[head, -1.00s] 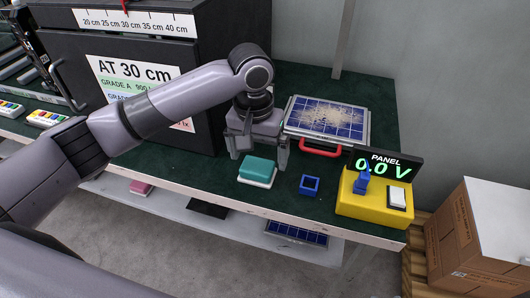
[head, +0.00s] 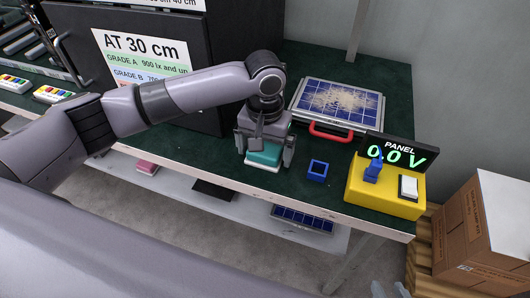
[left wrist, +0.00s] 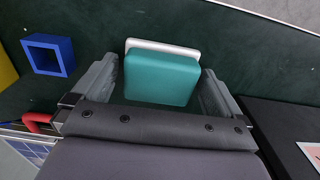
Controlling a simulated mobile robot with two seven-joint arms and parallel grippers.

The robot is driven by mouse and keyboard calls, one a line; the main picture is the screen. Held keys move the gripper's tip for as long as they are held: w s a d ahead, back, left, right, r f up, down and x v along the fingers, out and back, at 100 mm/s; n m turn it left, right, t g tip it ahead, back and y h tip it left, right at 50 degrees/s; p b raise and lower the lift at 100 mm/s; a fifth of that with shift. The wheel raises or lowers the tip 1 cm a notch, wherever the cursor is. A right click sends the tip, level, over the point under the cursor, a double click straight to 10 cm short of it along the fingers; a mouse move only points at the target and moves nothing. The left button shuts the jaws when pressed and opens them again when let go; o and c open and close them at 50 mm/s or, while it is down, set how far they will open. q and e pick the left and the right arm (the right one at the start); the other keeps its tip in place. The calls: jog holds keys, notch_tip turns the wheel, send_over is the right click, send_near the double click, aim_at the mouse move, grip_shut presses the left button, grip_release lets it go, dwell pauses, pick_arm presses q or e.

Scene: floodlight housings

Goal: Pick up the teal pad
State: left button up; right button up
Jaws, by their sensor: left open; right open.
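The teal pad (head: 265,156) is a teal block on a pale base, on the dark green bench top near its front edge. It also shows in the left wrist view (left wrist: 161,80), with its pale base (left wrist: 163,47) along the upper side. My left gripper (head: 264,163) is open above the pad, with one finger on either side of it. In the left wrist view the fingers (left wrist: 160,85) stand apart left and right of the pad. I cannot tell whether they touch it. My right gripper is not in view.
A blue square ring (head: 318,171) lies right of the pad. A yellow box (head: 384,190) with a blue clip and switch stands further right, by the panel display (head: 398,152). A solar panel with red handle (head: 337,105) lies behind. A dark cabinet (head: 150,75) stands left.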

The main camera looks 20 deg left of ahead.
pick_arm(q)
jog(key=c, duration=0.9)
jog(key=shift+o, duration=0.2)
notch_tip(320, 180, up, 20)
jog(key=p, duration=0.3)
